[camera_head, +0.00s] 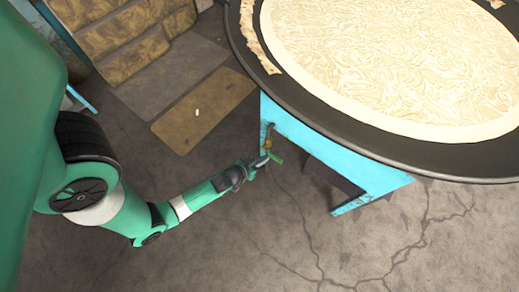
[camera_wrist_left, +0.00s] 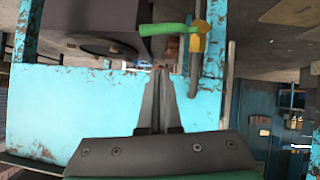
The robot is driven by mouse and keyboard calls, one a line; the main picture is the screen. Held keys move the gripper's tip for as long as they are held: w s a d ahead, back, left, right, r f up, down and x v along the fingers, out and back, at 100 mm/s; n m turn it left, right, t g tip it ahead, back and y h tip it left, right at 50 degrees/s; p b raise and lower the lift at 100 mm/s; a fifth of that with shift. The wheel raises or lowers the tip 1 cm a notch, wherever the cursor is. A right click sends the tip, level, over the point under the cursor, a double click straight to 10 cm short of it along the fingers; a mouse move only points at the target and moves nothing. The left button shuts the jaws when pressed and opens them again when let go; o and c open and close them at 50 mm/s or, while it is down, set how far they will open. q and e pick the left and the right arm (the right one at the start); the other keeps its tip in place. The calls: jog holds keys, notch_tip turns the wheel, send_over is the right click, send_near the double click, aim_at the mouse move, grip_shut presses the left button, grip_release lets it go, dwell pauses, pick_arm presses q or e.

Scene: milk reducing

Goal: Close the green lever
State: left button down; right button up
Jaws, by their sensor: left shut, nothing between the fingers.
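The green lever (camera_head: 276,157) shows in the head view as a small green strip beside the turquoise frame under the round vat. In the left wrist view the green lever (camera_wrist_left: 163,29) sticks out to the left from a yellow valve fitting (camera_wrist_left: 200,38), roughly level in the picture. My left gripper (camera_head: 263,161) is right beside the lever in the head view. In the left wrist view my left gripper (camera_wrist_left: 159,72) is shut and empty, its tips just below the lever in the picture. I cannot tell whether they touch. My right gripper is not in view.
The large round vat (camera_head: 375,160) with pale, patterned contents stands on a turquoise frame (camera_head: 340,165). A vertical pipe (camera_wrist_left: 195,75) runs beside the valve. Brown steps (camera_head: 130,40) and a flat mat (camera_head: 205,108) lie at upper left. The cracked floor (camera_head: 300,240) in front is clear.

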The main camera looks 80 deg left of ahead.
aim_at(271, 156)
pick_arm(q)
jog(key=w+a+f+b, duration=0.2)
jog(key=w+f+b, duration=0.2)
jog(key=f, duration=0.3)
jog(key=shift+w+a+b, duration=0.2)
jog(key=shift+w+b, duration=0.2)
jog(key=shift+b, duration=0.5)
jog(key=shift+r, duration=0.1)
